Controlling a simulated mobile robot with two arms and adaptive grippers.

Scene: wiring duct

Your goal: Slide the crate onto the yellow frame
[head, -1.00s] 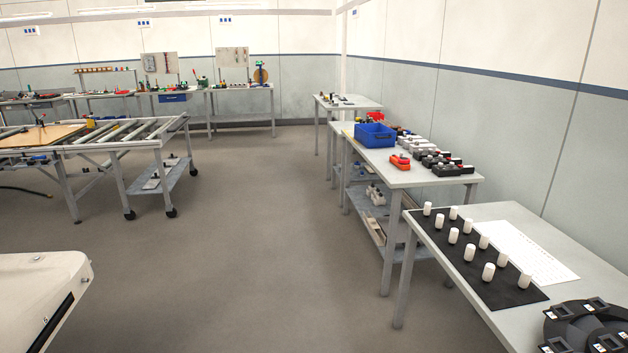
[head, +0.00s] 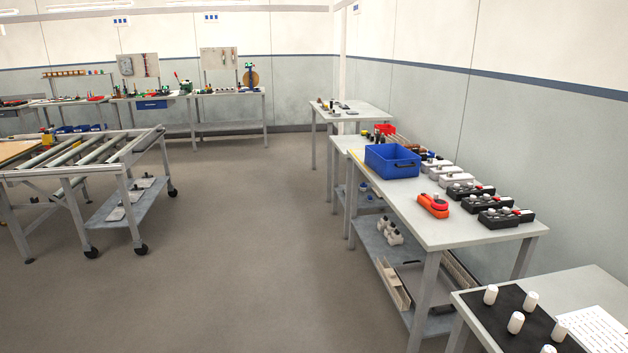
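A blue crate (head: 392,161) with a dark handle on its side stands on the grey table along the right wall. A thin yellow strip (head: 356,155) shows on the tabletop at the table's left edge, just left of the crate. I cannot tell if it is part of the yellow frame; the crate may hide more of it. Neither of my grippers is in view.
On the crate's table (head: 447,229) an orange-red tool (head: 433,205) lies in front of the crate, with several black and grey boxes to the right. A nearer table with white cylinders (head: 515,322) is at lower right. A roller table (head: 85,160) stands left. The floor between is clear.

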